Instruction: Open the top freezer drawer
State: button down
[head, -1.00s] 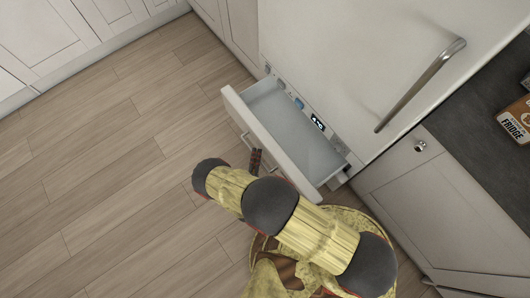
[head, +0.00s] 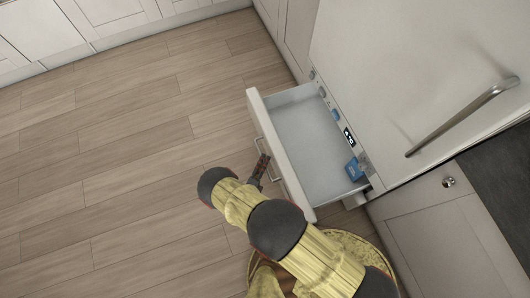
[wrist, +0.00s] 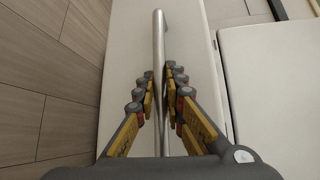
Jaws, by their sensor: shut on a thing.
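The freezer drawer (head: 299,155) is pulled out from below the large white door, and its pale empty-looking inside shows. A blue item (head: 354,168) is at its right end near the cabinet. The metal bar handle (head: 267,150) runs along the drawer's front. My gripper (head: 262,162) is at this handle. In the wrist view the handle (wrist: 159,45) passes between the two fingers of my gripper (wrist: 162,80), which are shut on it. The drawer's white front (wrist: 125,70) lies behind the handle.
A white fridge door (head: 400,80) with a long metal handle (head: 465,118) stands above the drawer. A lower cabinet (head: 430,215) with a round knob and a dark worktop (head: 500,180) is at the right. The wood floor (head: 130,170) at left is clear.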

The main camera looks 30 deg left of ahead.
jog(key=shift+f, duration=0.1)
jog(key=c, duration=2.1)
grip_release()
jog(key=shift+c, duration=0.2)
jog(key=shift+r, duration=0.2)
